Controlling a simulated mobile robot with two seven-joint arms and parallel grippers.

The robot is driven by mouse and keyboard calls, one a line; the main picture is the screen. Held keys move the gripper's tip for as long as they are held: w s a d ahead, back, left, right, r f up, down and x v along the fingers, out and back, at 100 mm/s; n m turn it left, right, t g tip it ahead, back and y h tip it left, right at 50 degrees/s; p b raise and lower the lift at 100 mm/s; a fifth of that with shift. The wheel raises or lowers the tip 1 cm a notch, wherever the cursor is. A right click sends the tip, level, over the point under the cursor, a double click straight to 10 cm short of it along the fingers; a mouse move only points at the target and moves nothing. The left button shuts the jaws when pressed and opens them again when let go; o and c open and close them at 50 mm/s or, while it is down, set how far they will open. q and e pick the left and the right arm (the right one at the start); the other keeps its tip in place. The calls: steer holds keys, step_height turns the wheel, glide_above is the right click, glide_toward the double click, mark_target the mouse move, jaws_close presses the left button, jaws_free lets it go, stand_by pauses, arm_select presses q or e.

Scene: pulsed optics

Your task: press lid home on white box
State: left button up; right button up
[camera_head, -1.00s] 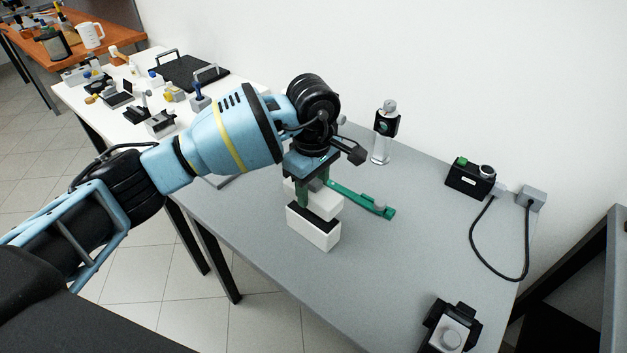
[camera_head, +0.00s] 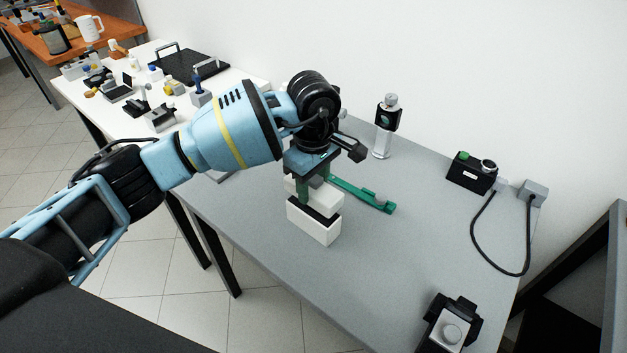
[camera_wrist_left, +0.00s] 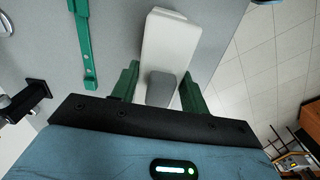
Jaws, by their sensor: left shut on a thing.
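The white box (camera_head: 313,227) stands upright on the grey table, with a dark opening or band at its top. The white lid (camera_head: 328,198) is just above it, with a dark strip showing between them. My left gripper (camera_head: 309,190) points down over the box, its green fingers shut on the lid's grey knob. In the left wrist view, the knob (camera_wrist_left: 162,88) sits between the two green fingers and the lid (camera_wrist_left: 170,42) stretches out beyond them. The lid hides most of the box in that view. My right gripper is not in view.
A green bar tool (camera_head: 362,196) lies close to the right of the box. A clear cylinder with a black clamp (camera_head: 386,125) stands behind. A black control box (camera_head: 470,172) with a cable is at right, and a black-and-grey device (camera_head: 449,328) is near the front edge.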

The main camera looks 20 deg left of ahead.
mark_target(313, 207)
arm_select(q)
steer(key=shift+f, duration=0.5)
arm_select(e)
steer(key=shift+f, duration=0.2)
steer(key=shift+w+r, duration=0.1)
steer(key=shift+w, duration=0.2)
arm_select(q)
steer(key=shift+f, duration=0.25)
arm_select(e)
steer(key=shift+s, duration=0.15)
arm_select(q)
steer(key=shift+f+b, duration=0.25)
steer(key=shift+b, duration=0.1)
steer(key=shift+f, duration=0.5)
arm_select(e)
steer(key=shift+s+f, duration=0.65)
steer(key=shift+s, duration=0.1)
arm_select(q)
steer(key=shift+f+b, duration=0.3)
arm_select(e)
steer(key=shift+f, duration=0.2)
arm_select(q)
steer(key=o, duration=1.2)
steer(key=shift+c, duration=0.2)
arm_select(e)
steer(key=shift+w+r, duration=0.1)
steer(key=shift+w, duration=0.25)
